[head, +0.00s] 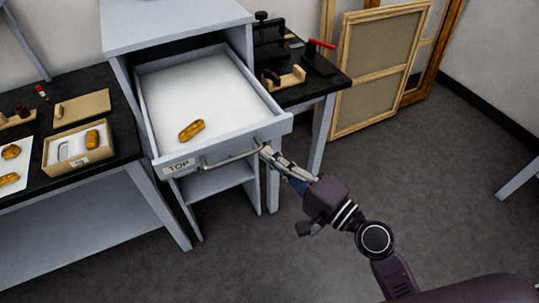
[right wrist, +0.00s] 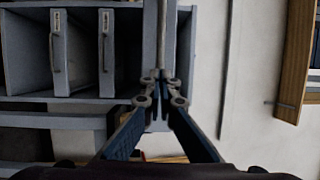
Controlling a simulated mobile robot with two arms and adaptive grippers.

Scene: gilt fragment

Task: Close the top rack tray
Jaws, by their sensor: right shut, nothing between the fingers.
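The top rack tray (head: 218,142) is pulled out of the grey rack (head: 180,25). Its front carries a "TOP" label (head: 179,166) and a bar handle (head: 232,155). A gold fragment (head: 191,130) lies on the tray's white floor. My right gripper (head: 265,151) is shut and empty, its fingertips at the right end of the tray front, close to the handle. I cannot tell whether they touch. In the right wrist view the shut fingers (right wrist: 161,78) overlap a grey upright strip. My left gripper is not in view.
A dark bench (head: 95,82) at left holds an open box (head: 78,147) with a gold piece and more fragments. A dark table (head: 325,83) with tools stands right of the rack, framed panels (head: 378,65) behind it. Floor (head: 430,190) at right is mostly clear.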

